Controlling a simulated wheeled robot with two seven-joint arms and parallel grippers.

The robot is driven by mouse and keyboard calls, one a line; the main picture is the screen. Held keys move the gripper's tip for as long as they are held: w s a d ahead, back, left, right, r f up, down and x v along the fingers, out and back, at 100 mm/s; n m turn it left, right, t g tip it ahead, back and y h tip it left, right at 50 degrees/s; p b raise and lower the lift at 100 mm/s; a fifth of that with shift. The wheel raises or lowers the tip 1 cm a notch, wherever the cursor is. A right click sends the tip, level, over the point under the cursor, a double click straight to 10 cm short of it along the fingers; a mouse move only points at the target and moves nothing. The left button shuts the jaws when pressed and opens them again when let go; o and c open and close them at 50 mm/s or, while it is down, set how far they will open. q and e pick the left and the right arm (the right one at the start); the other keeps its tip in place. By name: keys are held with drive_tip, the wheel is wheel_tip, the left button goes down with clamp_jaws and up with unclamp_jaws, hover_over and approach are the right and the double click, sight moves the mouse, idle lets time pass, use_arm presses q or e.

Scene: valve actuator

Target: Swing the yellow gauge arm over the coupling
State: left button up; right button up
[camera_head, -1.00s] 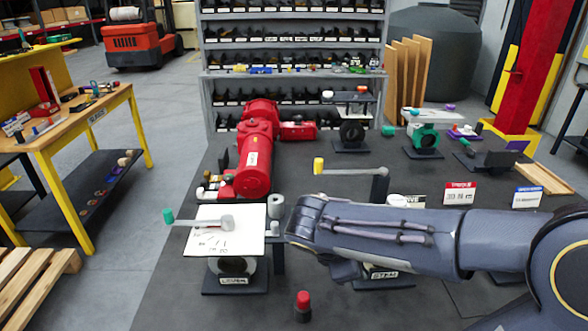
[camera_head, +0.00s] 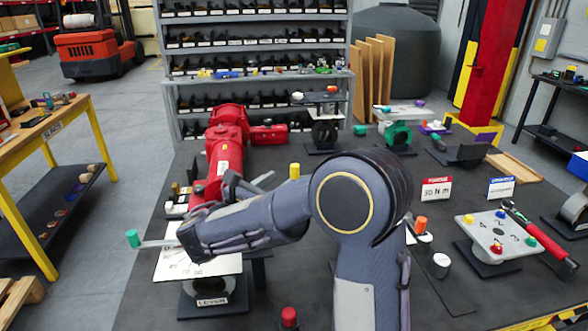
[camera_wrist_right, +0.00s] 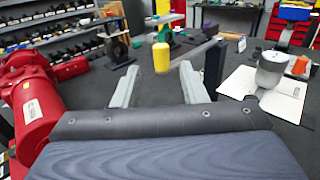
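The yellow gauge arm shows its yellow knob (camera_head: 295,170) in the head view, just above my right forearm, which hides its bar and post. In the right wrist view the yellow knob (camera_wrist_right: 161,58) stands ahead, between the lines of my open fingers and apart from them. Its grey bar runs right to a dark post (camera_wrist_right: 213,70). My right gripper (camera_head: 252,182) is empty, beside the red actuator; its fingers (camera_wrist_right: 160,86) are spread in the wrist view. A pale hub (camera_wrist_right: 271,68) stands on a white plate right of the post; I cannot tell whether it is the coupling.
The red actuator (camera_head: 225,155) is close on the left. A white plate (camera_head: 205,264) with a green-knobbed arm (camera_head: 133,238) is under my forearm. A red-capped peg (camera_head: 289,317) stands in front. A plate with coloured knobs (camera_head: 498,240) is at right.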

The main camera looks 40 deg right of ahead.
sight(292, 172)
drive_tip(key=p+x, duration=0.1)
drive_tip(key=x, duration=0.6)
drive_tip(key=shift+f, duration=0.1)
clamp_jaws()
